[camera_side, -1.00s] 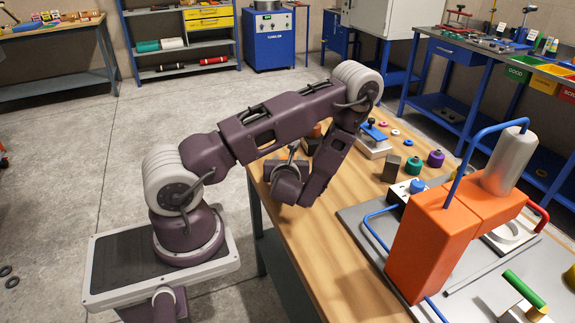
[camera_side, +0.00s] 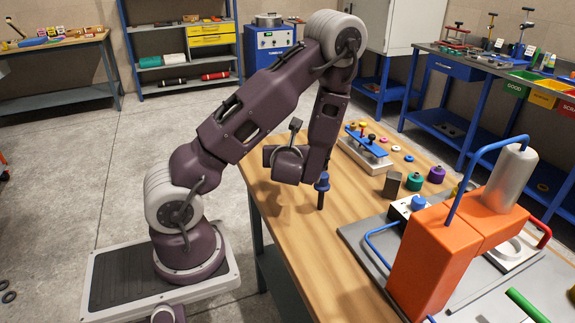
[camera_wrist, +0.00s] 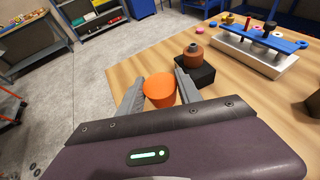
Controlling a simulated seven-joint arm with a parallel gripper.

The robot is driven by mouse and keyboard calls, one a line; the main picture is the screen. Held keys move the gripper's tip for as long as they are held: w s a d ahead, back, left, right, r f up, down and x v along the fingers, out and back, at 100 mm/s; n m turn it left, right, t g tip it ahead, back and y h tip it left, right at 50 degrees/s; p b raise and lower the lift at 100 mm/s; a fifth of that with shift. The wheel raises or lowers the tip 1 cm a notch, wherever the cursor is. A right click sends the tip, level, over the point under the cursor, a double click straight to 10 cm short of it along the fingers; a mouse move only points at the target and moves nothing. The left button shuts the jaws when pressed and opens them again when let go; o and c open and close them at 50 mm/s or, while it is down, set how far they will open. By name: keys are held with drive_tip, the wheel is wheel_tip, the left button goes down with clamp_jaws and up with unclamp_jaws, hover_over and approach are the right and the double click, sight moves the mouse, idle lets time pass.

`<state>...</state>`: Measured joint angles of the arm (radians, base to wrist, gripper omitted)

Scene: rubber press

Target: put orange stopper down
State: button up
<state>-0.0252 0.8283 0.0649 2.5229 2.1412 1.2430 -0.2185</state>
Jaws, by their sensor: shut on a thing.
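The orange stopper (camera_wrist: 160,92) sits between the two fingers of my gripper (camera_wrist: 160,77) in the wrist view. The gripper is shut on it. The stopper shows a flat, round orange top; its underside is hidden, so I cannot tell whether it touches anything. The wooden table (camera_wrist: 125,77) appears beyond the fingers, with its left edge close to the stopper in the picture. In the side view my wrist hides the fingers and the stopper.
A brown stopper (camera_wrist: 194,51) rests on a black block (camera_wrist: 196,72) just beyond the right finger. A blue-topped press (camera_wrist: 262,38) stands farther right. The orange machine (camera_side: 432,252) stands at right.

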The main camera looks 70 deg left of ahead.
drive_tip(key=s+a+n+g+y, duration=0.15)
drive_tip(key=a+n+g, duration=0.4)
drive_tip(key=a, duration=1.25)
drive_tip(key=shift+m+h, duration=0.25)
drive_tip(key=shift+m, duration=0.1)
drive_tip(key=f, duration=0.8)
drive_tip(key=shift+s+f, duration=0.3)
drive_tip(key=shift+f, duration=0.15)
drive_tip(key=shift+f, duration=0.1)
drive_tip(key=o, duration=1.3)
drive_tip(key=shift+o, duration=0.2)
